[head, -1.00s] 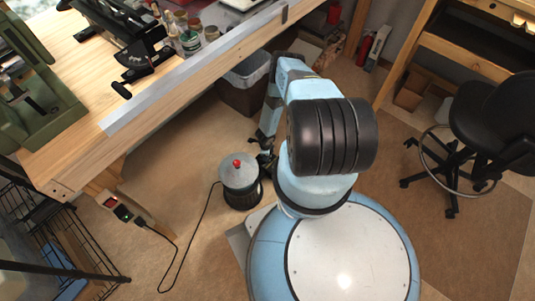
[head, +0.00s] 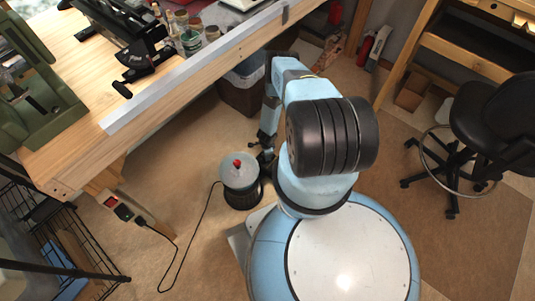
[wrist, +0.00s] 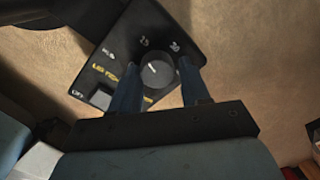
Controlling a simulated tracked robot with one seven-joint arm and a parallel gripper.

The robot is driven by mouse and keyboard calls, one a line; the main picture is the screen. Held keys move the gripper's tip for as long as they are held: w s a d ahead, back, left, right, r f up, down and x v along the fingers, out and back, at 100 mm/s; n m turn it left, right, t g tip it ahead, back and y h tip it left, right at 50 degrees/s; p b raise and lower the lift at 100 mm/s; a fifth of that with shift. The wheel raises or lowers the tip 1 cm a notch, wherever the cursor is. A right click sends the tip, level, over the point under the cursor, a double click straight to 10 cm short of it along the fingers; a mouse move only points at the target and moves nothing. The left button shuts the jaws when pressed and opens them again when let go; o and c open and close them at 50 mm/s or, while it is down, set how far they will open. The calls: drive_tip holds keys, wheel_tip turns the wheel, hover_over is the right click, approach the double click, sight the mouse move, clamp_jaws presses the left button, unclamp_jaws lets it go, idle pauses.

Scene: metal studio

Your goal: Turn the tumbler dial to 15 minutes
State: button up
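The tumbler (head: 239,172) is a dark drum with a grey lid and red knob, standing on the floor in the head view. In the wrist view its black panel (wrist: 105,60) carries a round dial (wrist: 157,71) with a white pointer mark aimed up and left. A number that looks like 15 or 25 is printed above the dial, with 30 to its right. My gripper (wrist: 160,68) has its two blue fingers apart, one on each side of the dial. I cannot tell whether they touch it. In the head view my gripper (head: 265,155) is small and dark beside the tumbler.
A wooden workbench (head: 95,105) stands at the upper left, with a dark bin (head: 241,92) beneath it. A black cord (head: 205,225) runs from the tumbler to a power strip. An office chair (head: 490,125) stands at the right. The floor around the tumbler is mostly clear.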

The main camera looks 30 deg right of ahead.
drive_tip(key=o, duration=0.4)
drive_tip(key=shift+w+d+r, duration=0.1)
drive_tip(key=shift+w, duration=0.1)
drive_tip(key=shift+s, duration=0.1)
drive_tip(key=shift+r, duration=0.15)
drive_tip(key=r, duration=1.3)
drive_tip(key=shift+s+r, duration=0.15)
drive_tip(key=shift+s, duration=0.2)
